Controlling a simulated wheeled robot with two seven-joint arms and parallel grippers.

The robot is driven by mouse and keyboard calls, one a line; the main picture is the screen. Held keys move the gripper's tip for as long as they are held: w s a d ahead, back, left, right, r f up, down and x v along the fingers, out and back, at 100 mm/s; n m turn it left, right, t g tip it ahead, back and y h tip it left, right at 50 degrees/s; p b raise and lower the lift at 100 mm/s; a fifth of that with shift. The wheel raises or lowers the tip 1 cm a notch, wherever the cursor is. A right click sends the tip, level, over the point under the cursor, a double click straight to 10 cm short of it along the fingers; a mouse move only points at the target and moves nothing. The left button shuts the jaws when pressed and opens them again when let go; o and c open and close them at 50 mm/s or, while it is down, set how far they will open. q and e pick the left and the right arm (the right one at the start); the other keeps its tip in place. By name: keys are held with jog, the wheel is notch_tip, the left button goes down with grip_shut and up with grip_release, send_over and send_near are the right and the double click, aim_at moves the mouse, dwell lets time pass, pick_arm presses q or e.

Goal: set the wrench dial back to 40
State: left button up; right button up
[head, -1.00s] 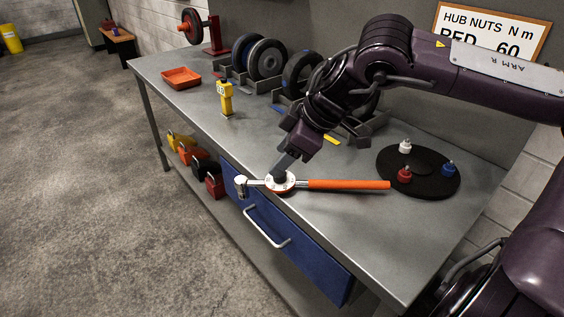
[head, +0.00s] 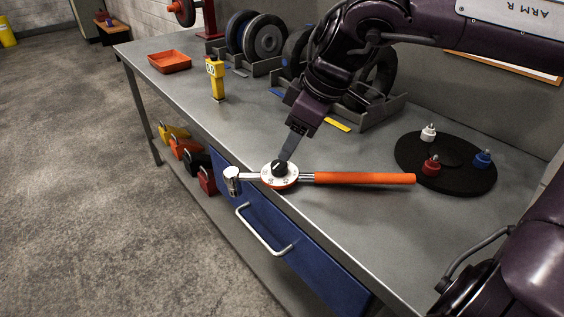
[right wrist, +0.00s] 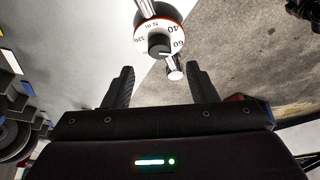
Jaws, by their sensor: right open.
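The torque wrench lies across the workbench in the head view, with an orange handle (head: 365,178) to the right and a silver socket head (head: 232,180) to the left. Its round white dial (head: 279,182) has a black knob (head: 280,168) in the middle. In the right wrist view the dial (right wrist: 150,37) shows 40, 60 and 120, and a pale mark on the knob (right wrist: 158,46) seems to face near 60. My right gripper (right wrist: 162,82) is open and empty, its fingers pointing at the knob from just short of it. My left gripper is out of view.
A black round tray (head: 445,178) with white, red and blue pieces stands right of the handle. A yellow tool (head: 216,82), an orange tray (head: 170,62) and racked wheels (head: 264,40) are farther back. The bench's front edge and a blue drawer (head: 275,235) are close to the wrench.

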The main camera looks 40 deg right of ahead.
aim_at(279, 164)
jog(key=x, duration=0.6)
jog(key=shift+w+f+b, duration=0.1)
jog(key=shift+f+b, duration=0.2)
jog(key=shift+b, duration=0.1)
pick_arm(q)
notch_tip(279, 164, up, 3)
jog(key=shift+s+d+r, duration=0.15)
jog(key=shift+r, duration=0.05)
pick_arm(e)
jog(key=c, duration=1)
